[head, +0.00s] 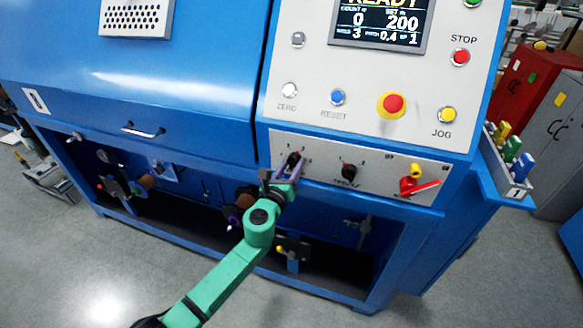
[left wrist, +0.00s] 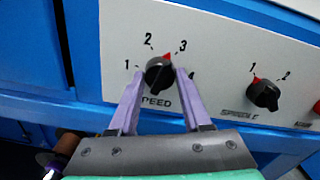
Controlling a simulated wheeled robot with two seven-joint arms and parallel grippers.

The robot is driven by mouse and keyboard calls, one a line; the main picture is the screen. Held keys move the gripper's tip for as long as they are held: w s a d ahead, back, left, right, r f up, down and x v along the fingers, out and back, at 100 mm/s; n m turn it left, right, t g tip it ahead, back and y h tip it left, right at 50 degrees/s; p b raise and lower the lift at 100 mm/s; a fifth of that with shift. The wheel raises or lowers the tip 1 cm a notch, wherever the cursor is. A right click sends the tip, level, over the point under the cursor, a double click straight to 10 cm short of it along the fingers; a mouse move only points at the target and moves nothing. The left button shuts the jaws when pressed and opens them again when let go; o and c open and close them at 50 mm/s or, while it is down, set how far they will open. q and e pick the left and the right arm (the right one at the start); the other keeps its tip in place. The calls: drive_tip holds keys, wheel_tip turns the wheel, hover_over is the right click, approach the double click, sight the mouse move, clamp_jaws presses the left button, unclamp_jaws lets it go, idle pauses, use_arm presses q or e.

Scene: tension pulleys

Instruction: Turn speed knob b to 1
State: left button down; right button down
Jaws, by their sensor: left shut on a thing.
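The speed knob (left wrist: 158,75) is black with a red pointer mark, on a pale panel with the numbers 1, 2 and 3 around it. Its red mark points up and right, close to the 3. The label below reads "PEED", its start hidden by a finger. My left gripper (left wrist: 157,88) has one purple finger on each side of the knob and is shut on it. In the head view the knob (head: 293,159) shows just above my left gripper (head: 285,172), which covers part of the panel. My right gripper is in neither view.
A second black knob (left wrist: 263,93) marked 1 and 2 is to the right. Farther right is a red switch handle (head: 420,187) with a yellow part. Buttons and a display (head: 382,20) are above. An open blue bay (head: 330,245) lies below the panel.

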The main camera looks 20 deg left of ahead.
use_arm(q)
drive_tip(key=n+b, duration=0.1)
drive_tip(key=n, duration=0.4)
drive_tip(key=shift+d+f+n, duration=0.1)
drive_tip(key=shift+n, duration=0.2)
drive_tip(key=n+b, duration=0.1)
drive_tip(key=n, duration=0.9)
drive_tip(key=shift+b, duration=0.4)
drive_tip(key=shift+r+n, duration=0.2)
drive_tip(key=shift+n, duration=2.3)
drive_tip(key=shift+c, duration=1.8)
unclamp_jaws()
drive_tip(key=shift+s, duration=0.1)
